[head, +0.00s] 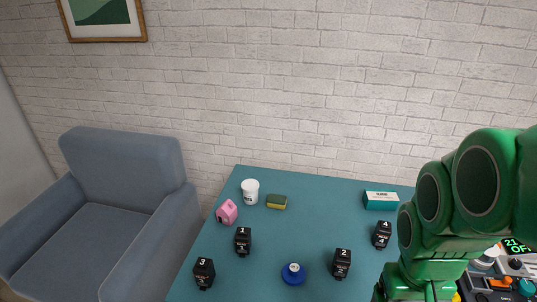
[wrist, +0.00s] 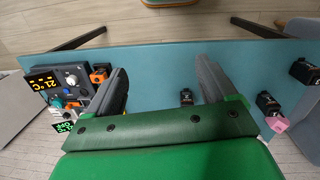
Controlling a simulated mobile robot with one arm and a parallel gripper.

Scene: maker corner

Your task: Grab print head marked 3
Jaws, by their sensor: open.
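Several black print heads with white numerals stand on the teal table. In the head view, one stands at the front left (head: 204,274); its top numeral looks like a 3. Print head 2 (head: 342,264) and print head 4 (head: 381,236) stand further right. My gripper (wrist: 162,80) is open and empty above the table. In the wrist view, one print head (wrist: 187,97) shows between the fingers, and two more show at the right.
On the teal table (head: 310,215) are a white cup (head: 250,191), a sponge (head: 276,202), a pink object (head: 227,212), a blue round object (head: 293,273) and a teal box (head: 381,200). Electronics (wrist: 70,80) crowd the other end. A grey armchair (head: 120,190) stands left.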

